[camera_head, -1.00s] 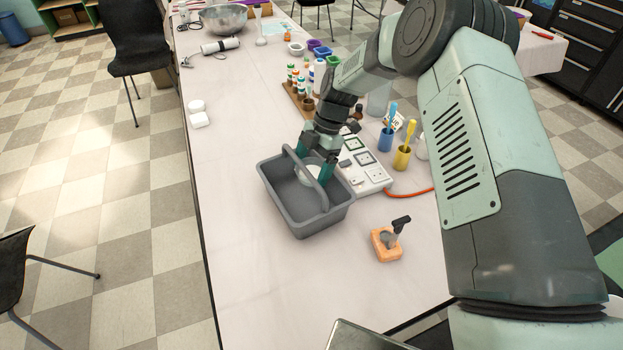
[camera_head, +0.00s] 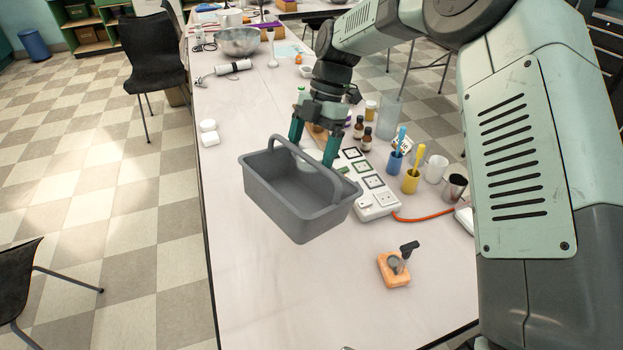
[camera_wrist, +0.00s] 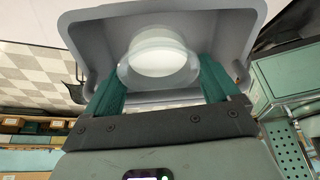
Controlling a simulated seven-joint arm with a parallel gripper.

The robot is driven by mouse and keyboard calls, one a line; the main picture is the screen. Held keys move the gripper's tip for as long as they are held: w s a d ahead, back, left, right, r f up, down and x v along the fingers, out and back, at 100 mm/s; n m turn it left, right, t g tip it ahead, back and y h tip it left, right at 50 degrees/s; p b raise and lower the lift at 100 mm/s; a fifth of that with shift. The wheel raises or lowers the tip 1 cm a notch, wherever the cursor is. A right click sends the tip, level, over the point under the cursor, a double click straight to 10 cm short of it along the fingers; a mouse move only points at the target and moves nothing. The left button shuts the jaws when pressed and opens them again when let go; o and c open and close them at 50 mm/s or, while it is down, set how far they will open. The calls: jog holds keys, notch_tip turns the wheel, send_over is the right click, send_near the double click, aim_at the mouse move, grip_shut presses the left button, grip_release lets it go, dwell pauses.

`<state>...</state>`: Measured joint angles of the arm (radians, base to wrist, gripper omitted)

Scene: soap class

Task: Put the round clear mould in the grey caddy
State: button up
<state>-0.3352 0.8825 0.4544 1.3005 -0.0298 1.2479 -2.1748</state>
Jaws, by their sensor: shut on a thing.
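The grey caddy (camera_head: 290,205) stands upright on the table with its handle arching over it. My gripper (camera_head: 314,150) is at the caddy's back side, its green fingers near the far rim and handle. In the wrist view, the round clear mould (camera_wrist: 158,58) lies between the two green fingers (camera_wrist: 160,85), which are shut on it. The caddy's inside and walls (camera_wrist: 82,38) show beyond and around the mould there.
A white power strip (camera_head: 372,190) with an orange cord lies right of the caddy. Blue (camera_head: 394,162) and yellow (camera_head: 411,180) cups stand further right. An orange block with a dark-handled tool (camera_head: 394,268) sits in front.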

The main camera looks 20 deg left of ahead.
notch_tip(320, 180, down, 7)
jog(key=shift+f, duration=0.2)
jog(key=o, duration=0.8)
jog(key=v, duration=1.1)
jog(key=s+d+r+m+t, duration=0.2)
jog(key=d+r+m+t, duration=0.1)
jog(key=d+r+m, duration=0.75)
jog(key=s+d+r+m+t+h, duration=0.1)
jog(key=s+d+r+m+t, duration=0.1)
jog(key=s+d+r+m, duration=0.5)
jog(key=s+d+r+m+t, duration=0.3)
jog(key=s+d+m, duration=0.25)
jog(key=d, duration=0.35)
jog(key=s+d+m, duration=0.2)
jog(key=s+m, duration=0.1)
jog(key=s+d+f+m+t, duration=0.1)
jog(key=s+d+m, duration=0.1)
jog(key=s, duration=0.2)
jog(key=s+d+f+m+t, duration=0.1)
jog(key=s+d+m, duration=0.1)
jog(key=s+m, duration=0.1)
jog(key=shift+s+d+m, duration=0.15)
jog(key=shift+d+m, duration=0.15)
jog(key=shift+d, duration=0.05)
